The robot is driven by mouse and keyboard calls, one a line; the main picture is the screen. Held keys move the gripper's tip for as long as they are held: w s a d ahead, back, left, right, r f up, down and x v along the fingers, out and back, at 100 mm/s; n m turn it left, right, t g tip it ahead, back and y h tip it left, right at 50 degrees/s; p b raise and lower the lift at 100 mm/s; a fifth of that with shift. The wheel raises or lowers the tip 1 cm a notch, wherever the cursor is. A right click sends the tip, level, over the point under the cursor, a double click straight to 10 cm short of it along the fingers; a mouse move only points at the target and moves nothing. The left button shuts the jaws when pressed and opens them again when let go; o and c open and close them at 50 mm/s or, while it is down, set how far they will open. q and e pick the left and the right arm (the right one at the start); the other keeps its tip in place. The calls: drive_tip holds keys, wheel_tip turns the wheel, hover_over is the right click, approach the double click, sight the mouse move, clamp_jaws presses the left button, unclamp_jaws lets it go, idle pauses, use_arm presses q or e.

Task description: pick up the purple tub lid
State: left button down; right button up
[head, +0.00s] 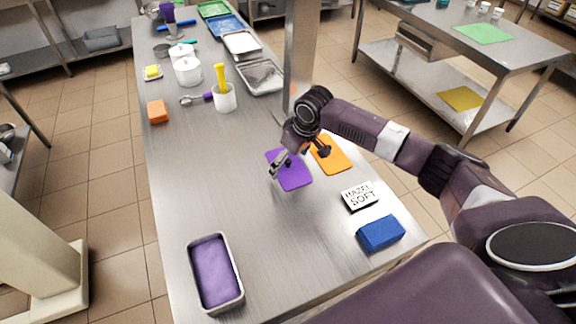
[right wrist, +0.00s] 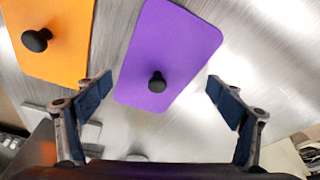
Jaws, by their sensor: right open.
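The purple tub lid (head: 293,177) lies flat on the steel table in the head view, partly covered by my right gripper. It also shows in the right wrist view (right wrist: 172,45), with a black knob (right wrist: 157,82) near its lower end. My right gripper (head: 297,162) is over the lid. In the right wrist view the open fingers (right wrist: 165,93) stand on either side of the knob, with nothing between them touching. My left gripper is not in view.
An orange lid (head: 333,155) with a black knob lies beside the purple one. A purple-filled tub (head: 214,270), a blue block (head: 380,233) and a "HAZEL SOFT" label (head: 360,196) are nearer. A steel post (head: 299,50) rises behind. The table's left middle is clear.

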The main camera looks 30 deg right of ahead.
clamp_jaws()
idle(0.5)
